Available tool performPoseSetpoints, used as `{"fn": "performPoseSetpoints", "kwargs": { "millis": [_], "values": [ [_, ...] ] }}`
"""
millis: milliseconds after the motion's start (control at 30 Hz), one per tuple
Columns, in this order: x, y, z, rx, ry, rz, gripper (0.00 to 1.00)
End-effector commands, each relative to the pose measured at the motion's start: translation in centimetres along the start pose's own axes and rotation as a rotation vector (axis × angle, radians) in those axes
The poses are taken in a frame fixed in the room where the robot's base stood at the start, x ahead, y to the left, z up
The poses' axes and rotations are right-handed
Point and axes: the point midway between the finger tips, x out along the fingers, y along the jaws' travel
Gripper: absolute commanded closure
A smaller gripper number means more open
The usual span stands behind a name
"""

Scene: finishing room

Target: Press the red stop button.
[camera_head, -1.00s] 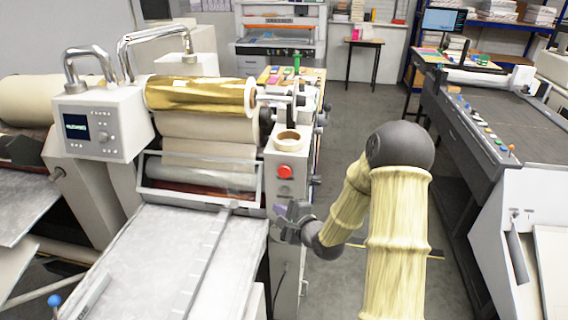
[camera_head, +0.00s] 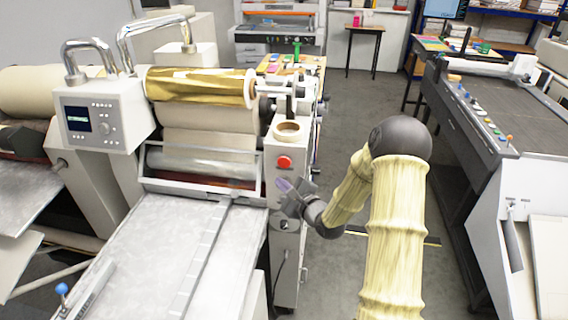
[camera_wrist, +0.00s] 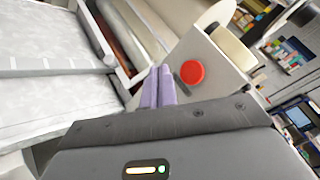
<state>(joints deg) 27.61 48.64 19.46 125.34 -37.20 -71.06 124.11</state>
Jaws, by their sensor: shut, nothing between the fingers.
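The red stop button (camera_head: 285,162) is on the upper front face of the pale machine's side housing (camera_head: 290,241), below a tape roll. In the wrist view the red button (camera_wrist: 192,72) is right of and a little beyond the fingertips. My gripper (camera_head: 284,185) is shut and empty, with its purple fingers just below the button in the head view. In the wrist view the two fingers of my gripper (camera_wrist: 158,72) lie side by side. They look apart from the button, but I cannot tell the exact gap.
A roll of tape (camera_head: 289,131) rests on top of the housing. A gold foil roll (camera_head: 200,87) and a flat metal feed table (camera_head: 160,255) are to the left. Open floor (camera_head: 365,125) lies to the right, before another long machine (camera_head: 490,130).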

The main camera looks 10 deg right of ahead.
Motion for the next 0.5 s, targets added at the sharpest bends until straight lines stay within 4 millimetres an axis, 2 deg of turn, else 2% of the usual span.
{"fn": "performPoseSetpoints", "kwargs": {
  "millis": [300, 500],
  "values": [
    [2.8, -2.0, -1.9, -0.001, -0.002, 0.001, 1.0],
    [3.9, -2.8, -2.8, 0.0, -0.001, 0.0, 1.0]
  ]
}}
